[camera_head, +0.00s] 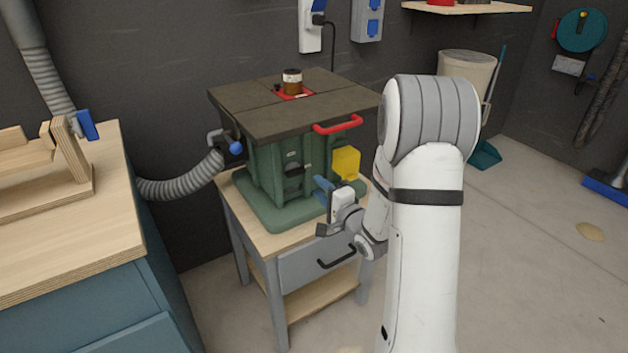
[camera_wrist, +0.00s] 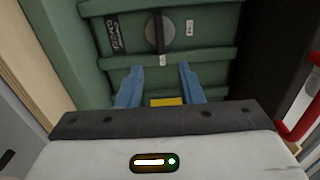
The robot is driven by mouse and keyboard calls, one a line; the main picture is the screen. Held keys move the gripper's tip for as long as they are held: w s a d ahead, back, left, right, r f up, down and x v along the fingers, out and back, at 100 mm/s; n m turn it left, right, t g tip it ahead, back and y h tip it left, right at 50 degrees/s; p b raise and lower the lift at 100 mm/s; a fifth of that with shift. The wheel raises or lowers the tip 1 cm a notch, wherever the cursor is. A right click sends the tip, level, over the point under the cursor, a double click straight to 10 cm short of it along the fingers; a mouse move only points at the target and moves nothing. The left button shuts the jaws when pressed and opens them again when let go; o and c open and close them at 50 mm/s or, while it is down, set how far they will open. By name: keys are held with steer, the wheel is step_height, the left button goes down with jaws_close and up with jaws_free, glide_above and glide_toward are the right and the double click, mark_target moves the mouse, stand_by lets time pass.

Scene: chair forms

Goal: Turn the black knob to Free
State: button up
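The black knob (camera_wrist: 159,33) is a dark round dial with a raised bar, on the green machine body (camera_wrist: 95,45) in the wrist view. Its bar runs roughly up and down in that picture. Small pale labels sit to its right and below it; I cannot read them. My gripper (camera_wrist: 158,77) is open, its two blue fingers apart and pointing at the panel, with the tips short of the knob in the picture. In the head view my gripper (camera_head: 323,185) is in front of the green machine body (camera_head: 268,165); I cannot make out the knob there.
The machine's dark top (camera_head: 270,105) overhangs, with a red handle (camera_head: 338,125) at its front. A yellow box (camera_head: 346,162) is close beside my gripper. The machine stands on a cabinet (camera_head: 310,262). A wooden workbench (camera_head: 110,225) is at left; open floor lies right.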

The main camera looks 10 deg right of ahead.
steer(key=s+d+r+n+g+h+p, duration=0.1)
steer(key=s+r+n+g+h+p, duration=0.2)
steer(key=r+p, duration=0.3)
steer(key=s+r+n+g+h+p, duration=0.3)
steer(key=s+r+p, duration=0.1)
steer(key=r, duration=0.4)
steer(key=s+a+r+n+g+p, duration=0.2)
steer(key=s+r+n+g+p, duration=0.1)
steer(key=s, duration=0.5)
steer(key=s+a+r+n+g+p, duration=0.1)
steer(key=s+r+n+g+p, duration=0.1)
steer(key=s, duration=0.5)
steer(key=s+a+r+n+g+p, duration=0.2)
steer(key=s+r+n+g+p, duration=0.1)
steer(key=s+r, duration=0.3)
steer(key=s+p, duration=0.1)
steer(key=s, duration=0.1)
steer(key=shift+s+a+r+n+g+p, duration=0.3)
steer(key=shift+p, duration=0.05)
